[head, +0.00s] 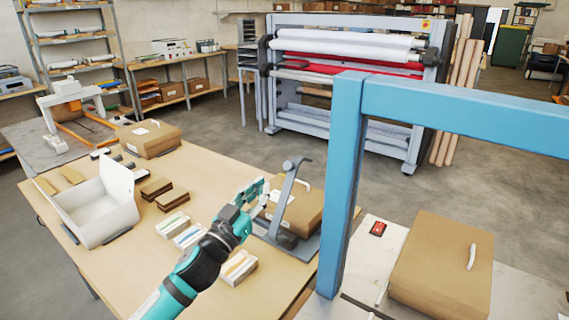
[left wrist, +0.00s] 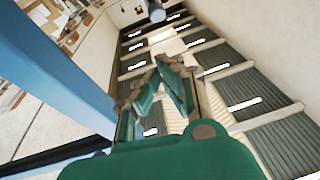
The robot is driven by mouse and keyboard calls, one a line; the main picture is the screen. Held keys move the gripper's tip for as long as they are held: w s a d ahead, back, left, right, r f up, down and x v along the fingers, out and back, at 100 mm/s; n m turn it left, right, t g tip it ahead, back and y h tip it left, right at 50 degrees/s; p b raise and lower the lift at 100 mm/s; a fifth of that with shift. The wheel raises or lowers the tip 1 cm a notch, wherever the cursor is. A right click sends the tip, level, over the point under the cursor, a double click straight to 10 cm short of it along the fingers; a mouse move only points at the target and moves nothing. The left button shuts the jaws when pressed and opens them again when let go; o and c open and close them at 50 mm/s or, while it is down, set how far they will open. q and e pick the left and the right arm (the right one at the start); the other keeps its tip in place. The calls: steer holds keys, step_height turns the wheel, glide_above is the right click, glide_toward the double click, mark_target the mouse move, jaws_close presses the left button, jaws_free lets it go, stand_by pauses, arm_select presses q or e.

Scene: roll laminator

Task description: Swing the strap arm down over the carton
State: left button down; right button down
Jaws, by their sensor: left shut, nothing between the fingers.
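The strap arm (head: 283,200) is a grey bar standing raised and slightly tilted on a dark base, with a round knob at its top. The brown carton (head: 309,206) sits just behind and right of it on the table, partly hidden by the bar. My left gripper (head: 258,188) is just left of the strap arm, close to the bar; I cannot tell whether it touches. It is shut and empty. In the left wrist view the gripper's fingers (left wrist: 170,75) show against the ceiling, with neither strap arm nor carton recognisable. My right gripper is out of view.
A blue post and beam (head: 345,185) stands right of the carton. Another carton (head: 440,262) lies on the right bench near a red item (head: 377,229). A white bin (head: 97,207), brown blocks (head: 156,188) and small white boxes (head: 173,224) occupy the table's left and middle.

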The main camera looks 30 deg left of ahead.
arm_select(q)
steer(key=w+p, duration=0.3)
steer(key=w, duration=0.8)
steer(key=shift+w, duration=0.3)
steer(key=shift+d, duration=0.1)
